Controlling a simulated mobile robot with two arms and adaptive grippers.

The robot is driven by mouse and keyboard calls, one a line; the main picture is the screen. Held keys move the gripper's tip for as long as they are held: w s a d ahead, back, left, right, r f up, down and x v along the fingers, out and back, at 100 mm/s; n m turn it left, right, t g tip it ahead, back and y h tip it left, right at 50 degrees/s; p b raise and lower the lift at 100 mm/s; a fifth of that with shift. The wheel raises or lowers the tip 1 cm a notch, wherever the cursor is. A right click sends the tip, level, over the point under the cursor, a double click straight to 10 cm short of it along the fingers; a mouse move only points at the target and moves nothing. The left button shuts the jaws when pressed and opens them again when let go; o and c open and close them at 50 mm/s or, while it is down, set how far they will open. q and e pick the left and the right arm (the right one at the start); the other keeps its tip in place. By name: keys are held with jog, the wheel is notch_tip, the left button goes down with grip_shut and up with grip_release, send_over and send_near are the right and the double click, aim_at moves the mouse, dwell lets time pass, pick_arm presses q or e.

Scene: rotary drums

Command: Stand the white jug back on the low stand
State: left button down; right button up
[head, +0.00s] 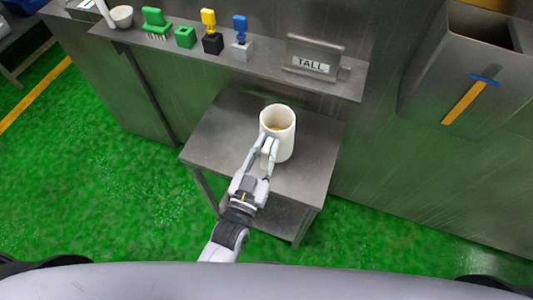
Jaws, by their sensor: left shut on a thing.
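The white jug (283,120) is upright at the low stand (220,133), a grey metal table with a lower shelf. Something yellowish shows inside the jug. My left gripper (268,152) is at the near side of the jug, shut on it, apparently at its handle, which the fingers partly hide. The jug's base looks to be on or just above the stand top; I cannot tell which. My right gripper is not in view.
A metal ledge behind holds a white cup (122,16), green, yellow and blue tools with blocks, and a sign reading TALL (311,64). A grey bin (465,75) with a blue and yellow marking is at the right. Green floor (110,190) lies open at the left.

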aim_at(264, 161)
pick_arm(q)
jog(key=shift+f, duration=1.7)
jog(key=c, duration=1.5)
grip_release()
jog(key=shift+f, duration=0.1)
